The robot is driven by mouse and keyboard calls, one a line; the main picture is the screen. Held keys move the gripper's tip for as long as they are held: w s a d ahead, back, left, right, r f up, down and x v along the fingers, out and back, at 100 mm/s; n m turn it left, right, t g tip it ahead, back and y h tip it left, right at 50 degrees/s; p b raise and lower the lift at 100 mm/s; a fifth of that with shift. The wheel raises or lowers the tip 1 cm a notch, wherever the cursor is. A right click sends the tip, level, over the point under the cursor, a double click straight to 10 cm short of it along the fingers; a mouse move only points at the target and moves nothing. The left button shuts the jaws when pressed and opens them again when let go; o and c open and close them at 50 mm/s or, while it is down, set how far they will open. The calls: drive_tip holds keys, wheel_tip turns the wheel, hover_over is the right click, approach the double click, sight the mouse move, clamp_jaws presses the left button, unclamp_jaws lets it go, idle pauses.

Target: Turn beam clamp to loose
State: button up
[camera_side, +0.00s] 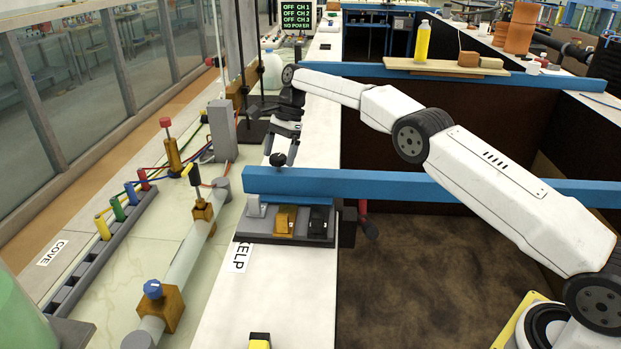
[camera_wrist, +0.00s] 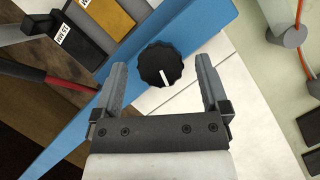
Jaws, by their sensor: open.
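A black ribbed knob (camera_side: 277,159) sits on top of the left end of the blue beam (camera_side: 400,185); it is the only turning part I see on this beam that looks like the clamp. In the wrist view the knob (camera_wrist: 160,65) has a white pointer line aimed down toward my gripper's palm. No loose or tight marking is readable. My gripper (camera_side: 281,148) is open just above the knob. In the wrist view its fingers (camera_wrist: 162,80) stand to the left and right of the knob, with a gap on each side, and it holds nothing.
Yellow and black blocks (camera_side: 286,220) stand on a dark plate beside the beam. A grey pipe (camera_side: 190,250) with valves runs along the left. A dark open tank lies to the right. The white ledge in front is mostly clear.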

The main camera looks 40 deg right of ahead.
drive_tip(key=shift+m+t, duration=0.3)
drive_tip(key=shift+m, duration=0.4)
drive_tip(key=shift+s+m+t, duration=0.1)
drive_tip(key=shift+m+t, duration=0.4)
drive_tip(key=shift+m, duration=0.8)
drive_tip(key=shift+s+m+t, duration=0.1)
drive_tip(key=shift+m+t, duration=0.4)
drive_tip(key=shift+m, duration=0.8)
drive_tip(key=m+t+h, duration=0.1)
drive_tip(key=m, duration=0.2)
drive_tip(key=shift+s+a, duration=0.1)
drive_tip(key=shift+s+a+m+t+h, duration=0.1)
drive_tip(key=shift+m+t+h, duration=0.25)
drive_tip(key=shift+m, duration=0.7)
drive_tip(key=shift+m+t+h, duration=0.25)
drive_tip(key=shift+m+h, duration=0.1)
drive_tip(key=shift+m, duration=0.7)
drive_tip(key=v, duration=0.8)
drive_tip(key=s+d+f+n+g, duration=0.1)
drive_tip(key=s+f+n, duration=0.2)
drive_tip(key=s+n, duration=0.3)
drive_tip(key=s+d+f+n+g, duration=0.1)
drive_tip(key=s+f+n, duration=0.1)
drive_tip(key=s+n, duration=0.5)
drive_tip(key=s+d+f+n+g+h, duration=0.1)
drive_tip(key=s+f+n, duration=0.2)
drive_tip(key=s+n, duration=0.4)
drive_tip(key=shift+s+f, duration=0.35)
drive_tip(key=shift+s, duration=2.85)
